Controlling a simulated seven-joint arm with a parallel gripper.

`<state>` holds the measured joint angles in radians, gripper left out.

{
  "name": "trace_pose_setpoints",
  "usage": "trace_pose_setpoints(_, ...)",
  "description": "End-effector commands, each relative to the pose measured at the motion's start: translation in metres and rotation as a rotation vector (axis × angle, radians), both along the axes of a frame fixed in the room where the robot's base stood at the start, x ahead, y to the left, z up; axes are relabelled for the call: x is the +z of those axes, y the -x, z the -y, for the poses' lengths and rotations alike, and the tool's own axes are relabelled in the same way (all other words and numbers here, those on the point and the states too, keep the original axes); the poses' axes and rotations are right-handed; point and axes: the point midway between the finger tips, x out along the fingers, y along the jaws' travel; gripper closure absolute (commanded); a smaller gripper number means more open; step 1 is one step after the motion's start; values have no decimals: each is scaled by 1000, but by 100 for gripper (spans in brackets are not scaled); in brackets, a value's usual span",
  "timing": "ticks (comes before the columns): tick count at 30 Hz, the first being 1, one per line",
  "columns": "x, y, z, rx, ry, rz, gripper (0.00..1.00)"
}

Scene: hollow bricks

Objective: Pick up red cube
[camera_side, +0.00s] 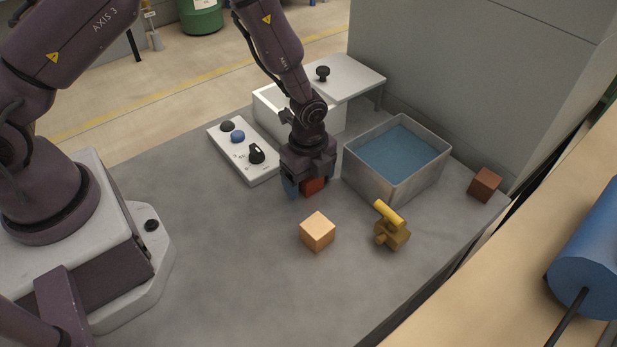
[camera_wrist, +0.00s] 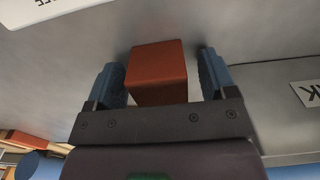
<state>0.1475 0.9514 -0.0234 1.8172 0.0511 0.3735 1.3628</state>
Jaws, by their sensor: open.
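A red cube (camera_side: 314,187) sits on the grey table under my gripper (camera_side: 302,189), partly hidden by it in the side view. In the wrist view the red cube (camera_wrist: 158,72) lies between the two blue fingers of my gripper (camera_wrist: 160,82). The fingers are open, one on each side of the cube, with a visible gap to each.
A metal bin with blue inside (camera_side: 350,172) stands right of my gripper. A control panel (camera_side: 243,152) lies to the left, a white box (camera_side: 268,112) behind. A wooden cube (camera_side: 318,231) and a yellow-brown valve-like piece (camera_side: 391,229) stand in front.

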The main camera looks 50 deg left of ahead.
Motion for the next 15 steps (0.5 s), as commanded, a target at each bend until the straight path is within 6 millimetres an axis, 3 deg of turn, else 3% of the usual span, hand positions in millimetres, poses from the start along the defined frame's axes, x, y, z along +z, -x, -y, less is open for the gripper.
trace_pose_setpoints(5,0,0,0,0,0,1,25)
trace_pose_setpoints(12,0,0,0,0,0,0,80)
trace_pose_setpoints(15,1,0,0,0,0,1,84)
